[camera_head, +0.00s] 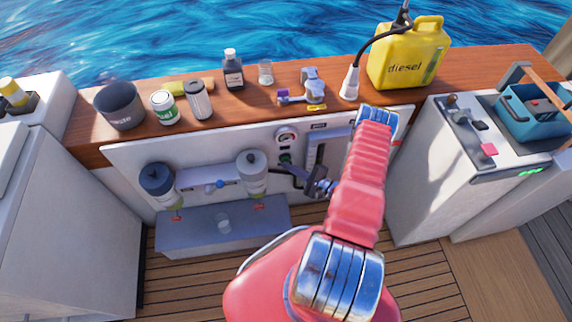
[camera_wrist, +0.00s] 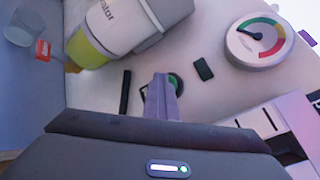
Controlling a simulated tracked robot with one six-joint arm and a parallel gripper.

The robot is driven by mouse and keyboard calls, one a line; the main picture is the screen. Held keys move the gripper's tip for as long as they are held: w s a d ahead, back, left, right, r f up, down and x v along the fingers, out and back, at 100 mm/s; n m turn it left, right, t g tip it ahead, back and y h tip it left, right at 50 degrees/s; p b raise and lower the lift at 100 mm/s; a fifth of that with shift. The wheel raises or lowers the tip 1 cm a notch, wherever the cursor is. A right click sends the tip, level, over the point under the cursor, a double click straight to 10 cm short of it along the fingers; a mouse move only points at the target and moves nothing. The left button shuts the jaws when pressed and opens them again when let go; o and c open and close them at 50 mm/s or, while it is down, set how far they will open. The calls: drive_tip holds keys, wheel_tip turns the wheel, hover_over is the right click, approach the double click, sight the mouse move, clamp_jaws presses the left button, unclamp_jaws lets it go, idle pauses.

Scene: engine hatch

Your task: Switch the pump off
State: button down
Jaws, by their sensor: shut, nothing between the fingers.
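A round control with a green glow (camera_wrist: 176,82) sits on the white panel (camera_wrist: 210,105), partly hidden behind my fingertips in the wrist view. In the head view a green spot (camera_head: 285,157) shows below the gauge. No readable pump label shows, so I cannot tell for sure that this is the pump switch. My gripper (camera_wrist: 160,80) is shut and empty, its fingertips close in front of the round control; I cannot tell whether they touch it. In the head view my gripper (camera_head: 283,170) reaches left toward the panel, just below the green spot.
A gauge (camera_head: 287,135) sits above the green spot. The wooden shelf above holds a yellow diesel can (camera_head: 405,55), bottles and cups. The deck below is clear.

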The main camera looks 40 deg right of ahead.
drive_tip(key=shift+d+r, duration=0.15)
drive_tip(key=shift+d, duration=0.05)
drive_tip(key=shift+s+a, duration=0.1)
drive_tip(key=shift+s, duration=0.1)
drive_tip(key=shift+s+a, duration=0.1)
idle(0.4)
drive_tip(key=s+a, duration=0.2)
drive_tip(key=s, duration=0.3)
drive_tip(key=shift+s+a, duration=0.2)
drive_tip(key=shift+a, duration=0.15)
idle(0.8)
